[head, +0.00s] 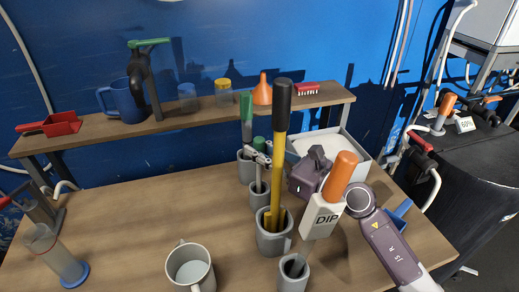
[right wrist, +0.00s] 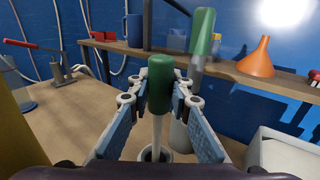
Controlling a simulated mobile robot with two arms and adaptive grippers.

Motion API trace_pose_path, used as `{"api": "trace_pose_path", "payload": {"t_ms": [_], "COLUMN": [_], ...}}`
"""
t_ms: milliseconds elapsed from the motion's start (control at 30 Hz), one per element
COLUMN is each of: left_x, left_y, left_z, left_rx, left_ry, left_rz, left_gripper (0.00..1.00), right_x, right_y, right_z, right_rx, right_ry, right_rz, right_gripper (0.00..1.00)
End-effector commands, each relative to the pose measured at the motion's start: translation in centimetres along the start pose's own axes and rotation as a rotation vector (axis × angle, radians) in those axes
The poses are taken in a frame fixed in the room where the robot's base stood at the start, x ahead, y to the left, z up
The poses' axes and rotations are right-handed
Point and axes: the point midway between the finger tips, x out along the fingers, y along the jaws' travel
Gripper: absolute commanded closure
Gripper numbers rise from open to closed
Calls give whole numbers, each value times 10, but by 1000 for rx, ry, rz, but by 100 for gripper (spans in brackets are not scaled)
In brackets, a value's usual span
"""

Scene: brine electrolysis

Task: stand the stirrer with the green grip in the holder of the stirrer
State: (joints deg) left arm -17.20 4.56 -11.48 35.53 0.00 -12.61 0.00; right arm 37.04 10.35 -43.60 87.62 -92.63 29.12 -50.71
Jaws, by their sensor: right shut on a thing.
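The stirrer has a dark green grip (right wrist: 161,85) and a pale rod (right wrist: 157,132). In the head view its green grip (head: 258,143) shows between the fingers. My right gripper (head: 259,158) is shut on the stirrer just below or around the grip; its fingers flank it in the right wrist view (right wrist: 160,105). The stirrer is roughly upright. The rod's lower end is in the mouth of a grey holder (head: 259,197), also seen in the right wrist view (right wrist: 170,156); its depth is hidden. My left gripper is out of view.
Close behind stands another green-handled tool (head: 246,108) in a grey holder (head: 245,170). In front are a tall black-and-yellow tool (head: 281,130) and an orange-handled tool (head: 341,172) with a DIP tag. A grey mug (head: 190,268) stands front left. The table's left middle is clear.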

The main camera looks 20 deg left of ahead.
Motion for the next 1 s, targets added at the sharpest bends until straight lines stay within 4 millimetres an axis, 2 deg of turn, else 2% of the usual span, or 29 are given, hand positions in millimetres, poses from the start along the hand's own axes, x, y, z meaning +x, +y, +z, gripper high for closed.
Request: {"api": "trace_pose_path", "payload": {"t_ms": [267, 300, 467, 800, 867, 1000], "left_x": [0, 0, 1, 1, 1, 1], "left_y": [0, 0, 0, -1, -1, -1], "left_z": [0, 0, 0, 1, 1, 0], "left_rx": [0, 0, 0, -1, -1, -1], "left_ry": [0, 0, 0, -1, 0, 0], "left_rz": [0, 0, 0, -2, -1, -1], "left_gripper": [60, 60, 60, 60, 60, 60], "right_x": [0, 0, 0, -3, -8, -32], "right_y": [0, 0, 0, 0, -1, -1], "right_z": [0, 0, 0, -1, -2, -3], "right_rx": [0, 0, 0, 0, 0, -1], "right_ry": [-1, -1, -1, 1, 2, 4], "right_rz": [0, 0, 0, -1, -2, -2], "right_gripper": [100, 79, 62, 61, 61, 61]}}
